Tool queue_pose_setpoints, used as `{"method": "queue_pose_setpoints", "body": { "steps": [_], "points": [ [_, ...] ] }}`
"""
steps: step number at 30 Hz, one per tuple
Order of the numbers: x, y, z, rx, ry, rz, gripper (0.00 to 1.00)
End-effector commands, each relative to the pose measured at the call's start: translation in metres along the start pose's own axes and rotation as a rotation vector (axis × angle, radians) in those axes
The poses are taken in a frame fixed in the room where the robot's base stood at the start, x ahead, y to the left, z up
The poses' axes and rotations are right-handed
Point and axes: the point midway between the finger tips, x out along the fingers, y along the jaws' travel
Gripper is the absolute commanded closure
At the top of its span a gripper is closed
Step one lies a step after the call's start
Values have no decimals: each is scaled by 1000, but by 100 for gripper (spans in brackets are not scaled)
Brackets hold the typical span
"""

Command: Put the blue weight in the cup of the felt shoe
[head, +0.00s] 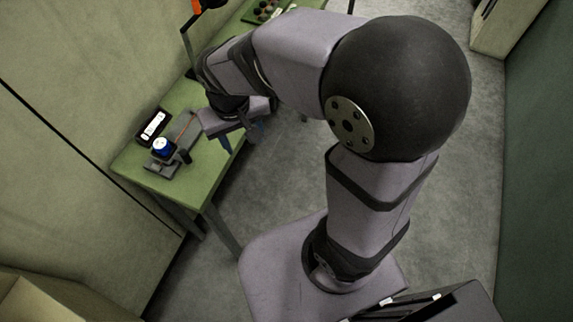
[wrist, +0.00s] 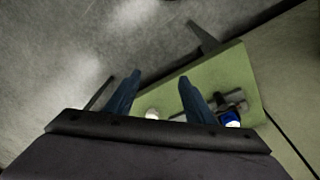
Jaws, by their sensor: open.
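My gripper (head: 241,139) is open with its blue fingers pointing down, beside the front edge of the green table in the head view. In the wrist view my gripper (wrist: 159,77) has its fingers apart with only floor between the tips. A small blue piece with a white top (head: 162,146) sits on a dark grey fixture (head: 160,165) at the table's near end; I cannot tell whether it is the blue weight. The blue piece (wrist: 230,118) also shows at lower right in the wrist view. I cannot make out the felt shoe or its cup.
The green table (head: 133,165) runs along the wall. A black box with a white face (head: 153,126) stands at its wall side. A thin brown bar (head: 186,128) rises by the fixture. A white round thing (wrist: 152,114) is partly hidden. A dark tray (head: 264,10) lies farther back.

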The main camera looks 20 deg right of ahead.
Motion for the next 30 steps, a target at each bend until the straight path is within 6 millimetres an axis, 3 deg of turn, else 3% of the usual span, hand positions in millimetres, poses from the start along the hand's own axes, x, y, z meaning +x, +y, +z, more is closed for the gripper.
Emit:
{"method": "queue_pose_setpoints", "body": {
  "steps": [1, 3, 6, 10, 22, 30],
  "points": [
    [7, 22, 18, 19, -32, -4, 51],
    [15, 42, 42, 25, -68, -16, 51],
    [23, 59, 71, 33, -108, -35, 51],
    [29, 70, 94, 37, -134, -54, 51],
    [31, 72, 101, 33, -142, -61, 51],
    [4, 74, 97, 33, -142, -61, 51]
  ]
}}
